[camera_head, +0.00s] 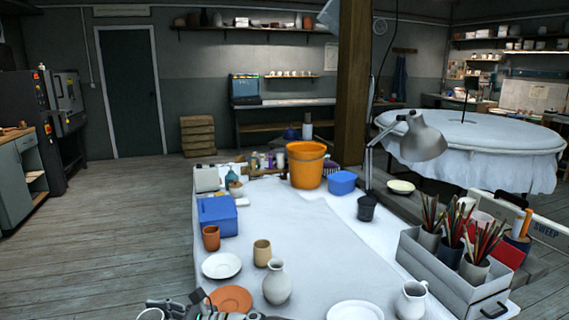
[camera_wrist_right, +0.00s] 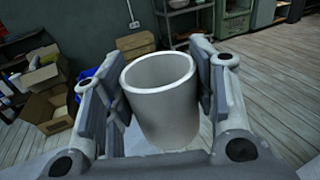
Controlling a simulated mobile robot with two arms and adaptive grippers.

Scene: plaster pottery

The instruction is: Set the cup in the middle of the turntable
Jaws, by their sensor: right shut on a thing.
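A pale, plain cup (camera_wrist_right: 162,98) stands between the two fingers of my right gripper (camera_wrist_right: 160,92) in the right wrist view, its open mouth towards the camera. My right gripper is shut on it, with a finger against each side. In the head view, part of a gripper shows at the bottom edge beside a pale round rim (camera_head: 150,314), which looks like this cup. No turntable can be made out for sure. A white disc (camera_head: 355,311) is cut off by the bottom edge, and I cannot tell whether it is a plate or the turntable. My left gripper is not seen.
A terracotta plate (camera_head: 231,299), white plate (camera_head: 222,265), white vase (camera_head: 276,283), tan cup (camera_head: 262,252) and white jug (camera_head: 412,300) crowd the near table. A grey crate (camera_head: 440,275) of brushes stands right. The table's middle (camera_head: 310,230) is clear.

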